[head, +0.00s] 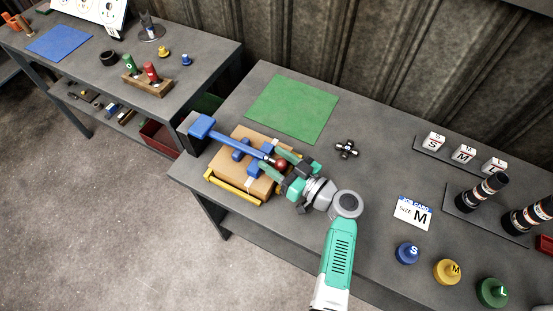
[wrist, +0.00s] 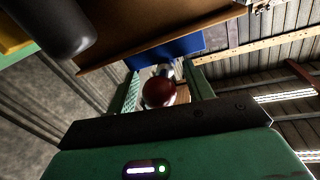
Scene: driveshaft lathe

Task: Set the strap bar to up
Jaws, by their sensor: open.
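The strap bar (head: 238,143) is a blue bar that lies across a wooden block fixture (head: 264,184). It has a wide blue end at the left and a dark red ball knob (head: 282,163) at the right. My gripper (head: 279,162) is open at the knob, with one green finger on each side of it. In the wrist view the red knob (wrist: 158,92) sits between the two fingers (wrist: 163,88), with gaps seeming to show beside it. Blue and brown parts of the fixture show behind it. Whether a finger touches the knob is hard to tell.
A yellow bar (head: 233,187) runs along the fixture's front. A green mat (head: 292,109) lies behind, with a small dark cross-shaped part (head: 347,149) to its right. A job card reading M (head: 413,212), lettered knobs and dark cylinders stand further right. A second table (head: 205,55) is at left.

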